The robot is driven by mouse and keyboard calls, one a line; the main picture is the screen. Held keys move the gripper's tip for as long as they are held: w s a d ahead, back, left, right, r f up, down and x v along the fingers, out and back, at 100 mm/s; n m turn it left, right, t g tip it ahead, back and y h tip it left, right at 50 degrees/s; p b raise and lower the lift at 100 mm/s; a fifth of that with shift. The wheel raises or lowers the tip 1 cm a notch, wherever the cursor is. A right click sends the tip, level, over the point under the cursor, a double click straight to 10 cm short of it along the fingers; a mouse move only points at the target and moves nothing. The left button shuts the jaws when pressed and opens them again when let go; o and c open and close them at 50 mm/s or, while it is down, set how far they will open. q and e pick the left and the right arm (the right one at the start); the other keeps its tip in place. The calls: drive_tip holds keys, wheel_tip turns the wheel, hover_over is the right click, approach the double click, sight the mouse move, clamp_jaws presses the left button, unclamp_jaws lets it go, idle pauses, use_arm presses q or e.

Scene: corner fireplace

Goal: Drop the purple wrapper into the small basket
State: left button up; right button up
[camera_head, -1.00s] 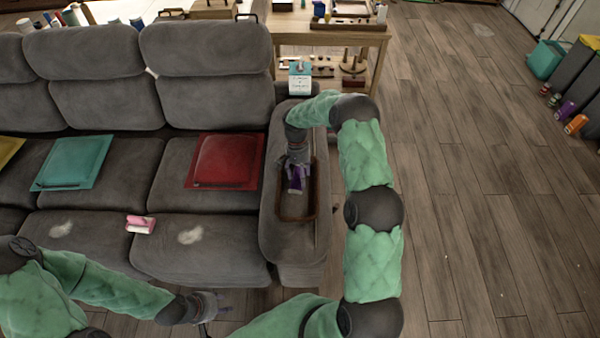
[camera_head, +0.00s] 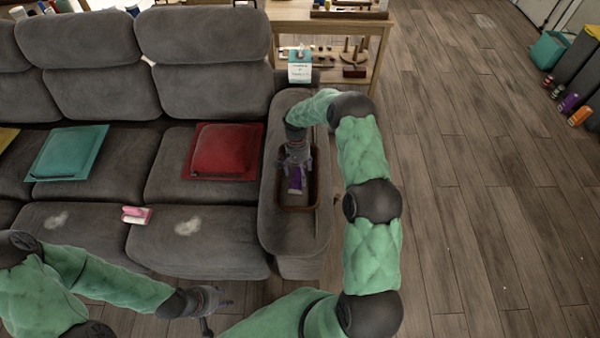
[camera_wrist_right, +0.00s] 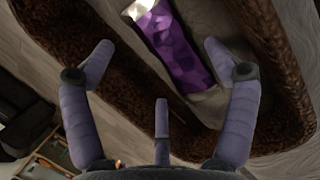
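The small basket (camera_head: 312,205) is brown and sits on the sofa's right armrest. In the right wrist view its dark woven wall (camera_wrist_right: 285,60) runs around a pale bottom. The purple wrapper (camera_head: 295,184) is inside the basket's outline. In the right wrist view the shiny purple wrapper (camera_wrist_right: 178,50), with a silvery end, lies in the basket beyond the fingertips. My right gripper (camera_head: 297,166) is above the basket, pointing down. Its fingers are spread and empty in the wrist view (camera_wrist_right: 160,60). My left gripper (camera_head: 222,306) is low in front of the sofa, with fingers apart and nothing visible in it.
The grey sofa holds a red cushion (camera_head: 222,150), a teal cushion (camera_head: 68,152) and a pink-and-white object (camera_head: 136,215). A light-blue and white box (camera_head: 300,66) stands behind the armrest. A wooden table (camera_head: 330,24) is at the back.

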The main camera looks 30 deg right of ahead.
idle(0.3)
drive_tip(key=v, duration=1.2)
drive_tip(key=shift+w+f, duration=0.1)
